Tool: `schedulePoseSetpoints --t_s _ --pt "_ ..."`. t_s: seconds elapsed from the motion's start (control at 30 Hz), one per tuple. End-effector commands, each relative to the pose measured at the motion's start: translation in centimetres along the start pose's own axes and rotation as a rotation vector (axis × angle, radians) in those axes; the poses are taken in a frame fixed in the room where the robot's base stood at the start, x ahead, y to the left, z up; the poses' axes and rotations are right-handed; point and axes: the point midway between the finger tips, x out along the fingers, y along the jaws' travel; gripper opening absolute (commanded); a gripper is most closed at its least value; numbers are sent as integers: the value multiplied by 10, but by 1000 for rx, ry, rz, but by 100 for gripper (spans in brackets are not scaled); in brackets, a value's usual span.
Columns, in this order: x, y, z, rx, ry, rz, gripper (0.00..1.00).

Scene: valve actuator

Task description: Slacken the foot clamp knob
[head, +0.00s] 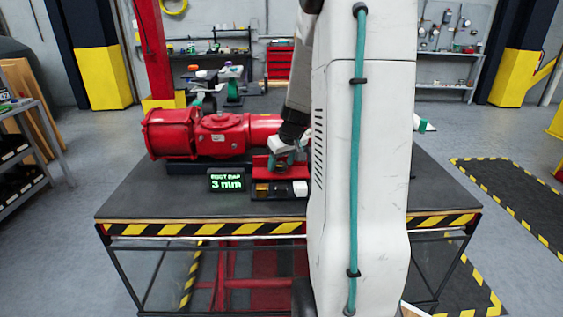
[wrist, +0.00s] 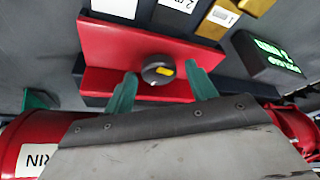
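The foot clamp knob (wrist: 157,69) is a round black knob with a yellow mark, on a red bracket (wrist: 108,42) in the wrist view. My gripper (wrist: 163,82) has two teal fingers, spread apart, one on each side of the knob. A gap shows between each finger and the knob, so it is not gripped. In the head view my gripper (head: 287,160) is at the red bracket (head: 268,163) in front of the actuator, and the knob is hard to make out there. The red valve actuator (head: 215,135) lies along the table.
A black display (head: 227,181) reading "3 mm" stands left of the bracket. A tray of blocks (head: 280,190) lies in front of the bracket, also in the wrist view (wrist: 185,18). The table's front left (head: 150,200) is clear. My white arm hides the table's right part.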

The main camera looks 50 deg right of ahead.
Motion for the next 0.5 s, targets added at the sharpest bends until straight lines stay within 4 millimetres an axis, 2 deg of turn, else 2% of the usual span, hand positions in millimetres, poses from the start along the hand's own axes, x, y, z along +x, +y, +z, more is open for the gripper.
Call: schedulePoseSetpoints --t_s 0.27,0.5 --pt "0 1 -1 19 3 11 62" --pt "0 -1 -1 139 3 61 62"
